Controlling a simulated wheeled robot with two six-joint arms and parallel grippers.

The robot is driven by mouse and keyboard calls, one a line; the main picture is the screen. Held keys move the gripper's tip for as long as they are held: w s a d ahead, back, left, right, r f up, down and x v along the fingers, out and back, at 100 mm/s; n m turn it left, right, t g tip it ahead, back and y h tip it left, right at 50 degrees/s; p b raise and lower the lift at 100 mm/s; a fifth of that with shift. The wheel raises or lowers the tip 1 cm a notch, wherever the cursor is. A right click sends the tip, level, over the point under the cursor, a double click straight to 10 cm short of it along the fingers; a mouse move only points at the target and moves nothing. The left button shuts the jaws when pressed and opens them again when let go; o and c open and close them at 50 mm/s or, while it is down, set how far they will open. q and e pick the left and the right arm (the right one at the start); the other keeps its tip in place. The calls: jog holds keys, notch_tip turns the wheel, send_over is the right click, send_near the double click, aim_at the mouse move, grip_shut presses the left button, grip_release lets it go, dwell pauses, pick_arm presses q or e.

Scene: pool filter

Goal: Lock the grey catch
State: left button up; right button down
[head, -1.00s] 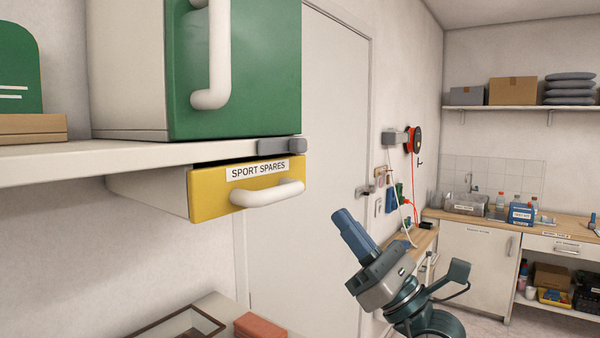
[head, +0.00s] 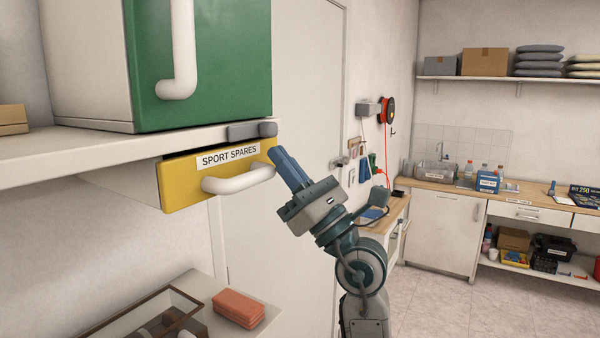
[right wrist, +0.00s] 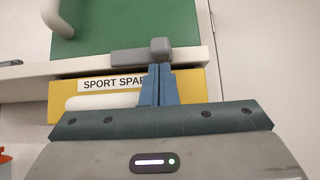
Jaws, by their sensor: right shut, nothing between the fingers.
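The grey catch (head: 253,130) sits on the shelf's front edge, just under the green cabinet door (head: 205,70) and above the yellow drawer (head: 190,180) labelled "SPORT SPARES". It has a bar and a knob at its right end. My right gripper (head: 276,152) is shut and empty, its blue fingertips just below the knob in the head view. In the right wrist view the catch (right wrist: 145,54) lies ahead of the fingertips (right wrist: 158,68), with the knob right above them. I cannot tell whether they touch. My left gripper is not in view.
The white drawer handle (head: 238,179) sticks out just left of my right gripper. The white shelf (head: 90,148) carries the cabinet. Below are a tray (head: 110,325) and a reddish block (head: 238,308). A closed door (head: 300,80) stands behind the gripper.

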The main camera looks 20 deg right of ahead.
jog(key=shift+w+a+r, duration=0.2)
jog(key=shift+w+r, duration=0.05)
jog(key=shift+r, duration=0.1)
